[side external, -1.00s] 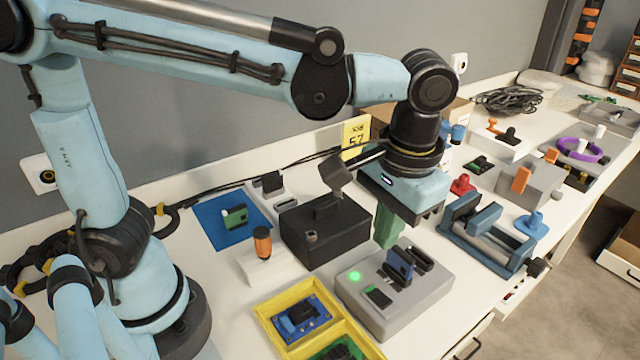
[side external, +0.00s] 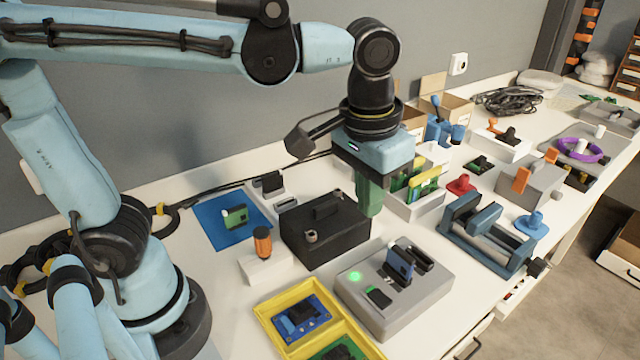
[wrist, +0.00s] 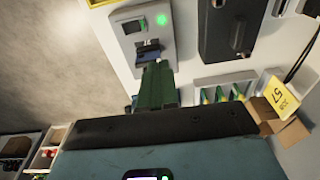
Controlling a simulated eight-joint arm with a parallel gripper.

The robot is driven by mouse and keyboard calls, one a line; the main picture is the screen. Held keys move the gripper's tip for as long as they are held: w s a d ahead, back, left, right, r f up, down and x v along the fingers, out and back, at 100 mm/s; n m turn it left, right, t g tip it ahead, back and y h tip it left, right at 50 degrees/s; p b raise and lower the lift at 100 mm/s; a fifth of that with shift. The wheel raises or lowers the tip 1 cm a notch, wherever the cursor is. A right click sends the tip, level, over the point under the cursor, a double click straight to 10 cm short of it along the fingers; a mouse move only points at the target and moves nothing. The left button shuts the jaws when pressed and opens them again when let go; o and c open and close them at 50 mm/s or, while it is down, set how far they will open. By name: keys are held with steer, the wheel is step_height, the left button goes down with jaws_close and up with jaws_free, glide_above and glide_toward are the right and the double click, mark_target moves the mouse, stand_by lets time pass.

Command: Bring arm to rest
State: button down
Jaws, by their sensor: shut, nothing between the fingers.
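My gripper (side external: 369,197) hangs above the bench with its green fingers pointing down and closed together, holding nothing. In the side view it is over the gap between the black box (side external: 327,230) and the white tray of green and yellow boards (side external: 421,188), behind the grey test fixture (side external: 393,287). In the wrist view the closed green fingers (wrist: 157,88) show below the grey fixture (wrist: 128,37). A blue module (side external: 399,264) stands upright in the fixture, beside a lit green lamp (side external: 355,276).
A yellow bin (side external: 270,304) with circuit boards sits at the front. A blue vice-like stand (side external: 487,236) is right of the fixture. A cardboard box (side external: 453,107) stands at the back.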

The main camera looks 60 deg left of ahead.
steer(key=a+f+t, duration=0.2)
steer(key=a, duration=0.4)
steer(key=s+a+f+t, duration=0.1)
steer(key=a+f+t, duration=0.2)
steer(key=a, duration=0.3)
steer(key=shift+s+a+t, duration=0.15)
steer(key=shift+a+t, duration=0.1)
steer(key=shift+t, duration=0.05)
